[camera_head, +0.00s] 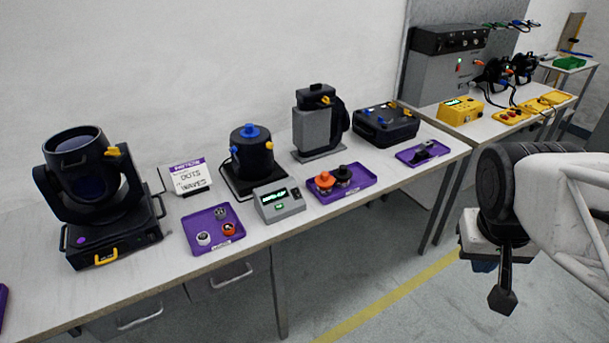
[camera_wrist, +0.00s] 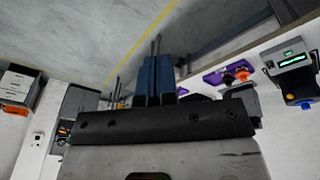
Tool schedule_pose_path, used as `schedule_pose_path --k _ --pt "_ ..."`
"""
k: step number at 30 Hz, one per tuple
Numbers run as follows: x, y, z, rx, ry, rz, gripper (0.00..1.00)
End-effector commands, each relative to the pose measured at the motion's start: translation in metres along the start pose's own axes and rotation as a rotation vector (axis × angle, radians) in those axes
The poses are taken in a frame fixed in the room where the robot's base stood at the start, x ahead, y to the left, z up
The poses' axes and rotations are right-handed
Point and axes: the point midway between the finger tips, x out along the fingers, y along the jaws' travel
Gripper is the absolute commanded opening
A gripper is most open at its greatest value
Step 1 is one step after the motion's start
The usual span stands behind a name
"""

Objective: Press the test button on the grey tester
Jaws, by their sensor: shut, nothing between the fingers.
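The grey tester (camera_head: 279,206) stands near the front edge of the long table, between two purple trays. It has a green-lit display and a small green-lit button (camera_head: 279,207) low on its sloping front. The tester also shows upside down at the right of the wrist view (camera_wrist: 282,63). My gripper (camera_head: 486,265) is out over the floor at the right of the head view, well away from the tester, its fingers mostly hidden. In the wrist view its blue fingers (camera_wrist: 155,60) are shut together and hold nothing.
A purple tray with several round parts (camera_head: 194,243) is left of the tester. Another tray with orange and black knobs (camera_head: 330,195) is right of it. A black pot-shaped unit (camera_head: 252,158) stands behind. A yellow box (camera_head: 460,110) is on the far table. Floor lies open before the table.

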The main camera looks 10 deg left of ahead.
Motion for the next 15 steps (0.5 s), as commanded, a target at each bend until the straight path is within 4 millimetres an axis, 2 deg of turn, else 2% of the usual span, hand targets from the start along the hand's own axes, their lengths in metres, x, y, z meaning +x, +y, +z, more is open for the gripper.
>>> schedule_pose_path --k 8,15 --pt "0.016 -0.019 -0.050 -0.094 -0.012 0.086 0.00" --pt "0.032 -0.044 -0.093 -0.179 -0.008 0.158 0.00"
